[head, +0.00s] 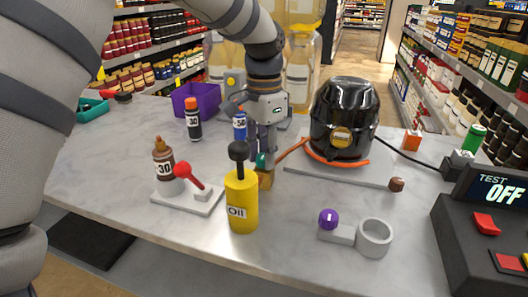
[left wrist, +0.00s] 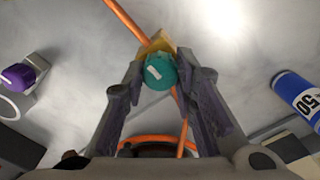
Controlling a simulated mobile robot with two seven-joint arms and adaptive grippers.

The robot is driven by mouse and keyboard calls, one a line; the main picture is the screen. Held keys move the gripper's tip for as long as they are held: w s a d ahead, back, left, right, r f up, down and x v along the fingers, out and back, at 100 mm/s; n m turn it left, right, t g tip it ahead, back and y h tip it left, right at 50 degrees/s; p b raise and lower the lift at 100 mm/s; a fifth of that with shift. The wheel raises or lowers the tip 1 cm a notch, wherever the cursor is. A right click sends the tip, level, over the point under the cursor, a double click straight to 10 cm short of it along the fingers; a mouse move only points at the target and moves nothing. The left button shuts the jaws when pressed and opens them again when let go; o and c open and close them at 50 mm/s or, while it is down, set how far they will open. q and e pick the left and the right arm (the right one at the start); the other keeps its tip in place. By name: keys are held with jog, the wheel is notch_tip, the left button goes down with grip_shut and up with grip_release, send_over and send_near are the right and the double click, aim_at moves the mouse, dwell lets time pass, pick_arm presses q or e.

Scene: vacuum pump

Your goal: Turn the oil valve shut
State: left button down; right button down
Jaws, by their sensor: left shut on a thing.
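The oil valve has a round teal knob (head: 261,160) with a white mark on a brass body (head: 266,180), just behind the yellow Oil container (head: 242,205). In the left wrist view the knob (left wrist: 160,71) sits between my fingertips, with the brass body (left wrist: 158,44) and an orange hose (left wrist: 122,17) beyond it. My left gripper (head: 264,152) points down from above and is shut on the teal knob. The fingers partly hide the knob in the head view. My right gripper is in neither view.
A black pump (head: 343,122) stands behind to the right on a grey plate. A red-handled lever (head: 188,175) stands at left, a purple knob (head: 328,218) and grey ring (head: 374,238) at front right. A blue bottle (head: 239,126) stands close behind my gripper. A control box (head: 485,225) reads OFF.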

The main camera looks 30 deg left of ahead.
pick_arm(q)
jog(key=c, duration=1.3)
grip_release()
notch_tip(320, 180, up, 12)
jog(key=shift+f, duration=0.1)
